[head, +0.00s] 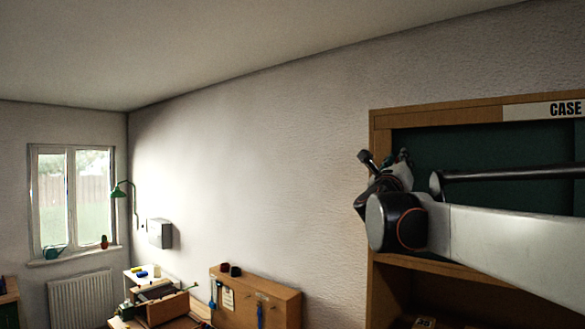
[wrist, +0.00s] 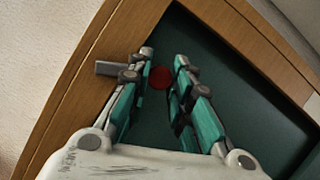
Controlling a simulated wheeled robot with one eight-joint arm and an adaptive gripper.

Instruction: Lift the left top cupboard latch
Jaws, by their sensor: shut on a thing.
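The top cupboard has a wooden frame (head: 381,125) and a dark green panel (head: 450,145); the frame (wrist: 75,95) and panel (wrist: 240,130) also fill the wrist view. The grey latch (wrist: 107,69) lies across the left frame edge, and its inner part is hidden behind my left finger. A red round piece (wrist: 160,78) shows between my fingers; I cannot tell how it joins the latch. In the head view, my wrist hides most of the gripper and the latch.
A label reading "CASE" (head: 540,109) is on the cupboard's top rail. A wooden shelf edge (head: 440,269) runs below the green panel. A workbench with a wooden box (head: 270,292) stands lower left, beyond a stretch of bare wall (head: 270,150). A window (head: 72,200) is at far left.

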